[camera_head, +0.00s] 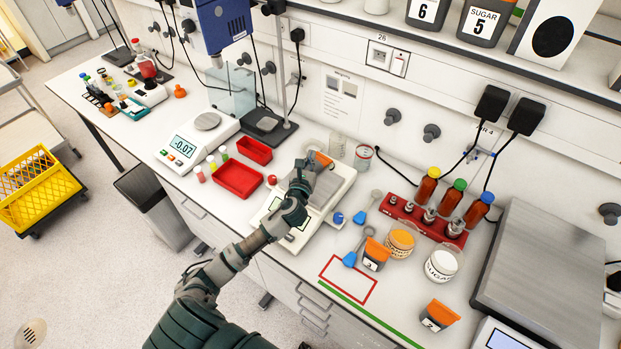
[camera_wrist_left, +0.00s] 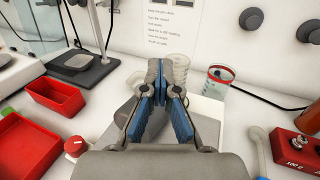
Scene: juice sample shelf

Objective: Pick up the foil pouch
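My left gripper (camera_head: 305,172) is over the white balance (camera_head: 336,190) in the head view. In the left wrist view its blue-padded fingers (camera_wrist_left: 162,72) come together at the tips, and I see nothing clearly between them. A small orange-topped item (camera_head: 322,158) shows just beyond the fingertips in the head view; the gripper hides most of it. I cannot make out a foil pouch for certain. My right gripper is not in view.
Red trays (camera_head: 238,192) lie left of the balance. A red-outlined rectangle (camera_head: 362,303) is empty at the front.

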